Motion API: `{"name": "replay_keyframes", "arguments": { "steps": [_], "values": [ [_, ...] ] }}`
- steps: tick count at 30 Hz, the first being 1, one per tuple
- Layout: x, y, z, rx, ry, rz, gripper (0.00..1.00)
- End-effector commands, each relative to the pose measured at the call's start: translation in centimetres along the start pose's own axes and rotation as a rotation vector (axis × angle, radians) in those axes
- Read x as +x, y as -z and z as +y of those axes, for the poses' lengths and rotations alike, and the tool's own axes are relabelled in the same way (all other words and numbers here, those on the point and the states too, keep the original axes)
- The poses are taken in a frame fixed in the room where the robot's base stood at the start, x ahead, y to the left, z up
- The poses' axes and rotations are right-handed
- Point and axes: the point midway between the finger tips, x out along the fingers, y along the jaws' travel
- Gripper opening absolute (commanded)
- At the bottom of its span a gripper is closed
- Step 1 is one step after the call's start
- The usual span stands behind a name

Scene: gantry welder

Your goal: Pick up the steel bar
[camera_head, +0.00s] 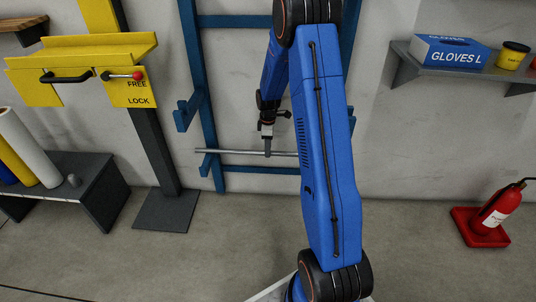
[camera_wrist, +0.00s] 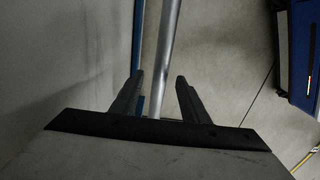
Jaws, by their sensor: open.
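The steel bar (camera_head: 230,152) is a thin grey rod lying level across the lower arms of a blue rack (camera_head: 206,110) against the wall. Its right part is hidden behind my arm. My gripper (camera_head: 267,153) is at the bar, pointing down. In the wrist view, the steel bar (camera_wrist: 164,60) runs between the two dark fingers of my gripper (camera_wrist: 158,82). The fingers are apart, with a gap to the bar on each side.
A yellow panel (camera_head: 85,58) with a lever stands on a dark post at left. A low dark bench (camera_head: 95,185) holds rolls. At right are a shelf (camera_head: 410,62) with a glove box (camera_head: 450,53) and a fire extinguisher (camera_head: 494,208). The middle floor is mostly clear.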

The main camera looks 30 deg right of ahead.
Motion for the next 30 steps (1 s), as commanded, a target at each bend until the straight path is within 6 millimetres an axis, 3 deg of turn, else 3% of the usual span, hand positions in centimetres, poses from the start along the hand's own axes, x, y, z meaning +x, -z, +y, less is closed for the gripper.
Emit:
{"name": "replay_keyframes", "arguments": {
  "steps": [3, 10, 15, 25, 30],
  "values": [
    [1.2, 0.0, -0.1, 0.0, 0.002, -0.001, 0.41],
    [1.3, 0.0, 0.0, 0.0, 0.0, 0.0, 0.41],
    [1.3, 0.0, 0.0, 0.0, 0.0, 0.0, 0.01],
    [1.2, 0.0, 0.0, 0.0, -0.001, 0.0, 0.0],
    [-0.2, 0.0, 0.1, 0.0, -0.003, 0.001, 0.0]
  ]
}}
